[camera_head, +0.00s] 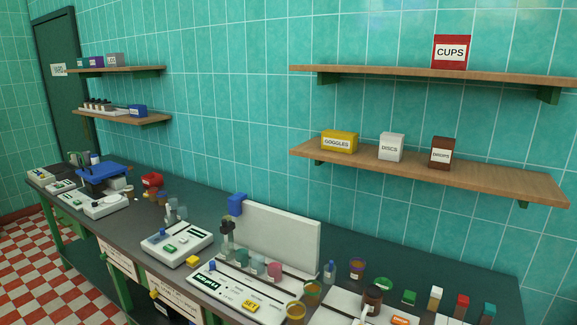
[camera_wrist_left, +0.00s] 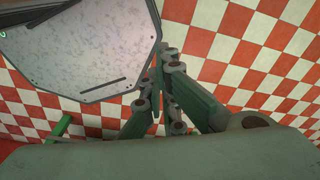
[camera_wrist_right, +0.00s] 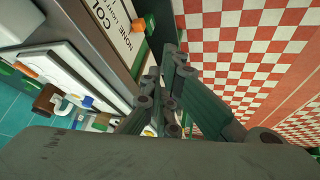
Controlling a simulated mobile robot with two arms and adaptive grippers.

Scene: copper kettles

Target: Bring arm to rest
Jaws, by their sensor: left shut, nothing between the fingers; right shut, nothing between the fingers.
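Neither gripper shows in the head view. In the left wrist view my left gripper (camera_wrist_left: 160,75) is shut with its fingertips together and nothing between them. It hangs over the red and white checkered floor, beside a grey panel that is likely part of my own body. In the right wrist view my right gripper (camera_wrist_right: 168,72) is shut and empty. It is out in front of the bench edge, with the floor beyond it and the bench things to its left. It touches nothing that I can make out.
A long dark bench (camera_head: 138,218) runs along the teal wall, crowded with instruments, jars and bottles. A white device (camera_head: 178,244) and a white upright panel (camera_head: 283,238) stand on it. Wall shelves (camera_head: 440,176) hold labelled boxes. The checkered floor (camera_head: 78,275) in front is clear.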

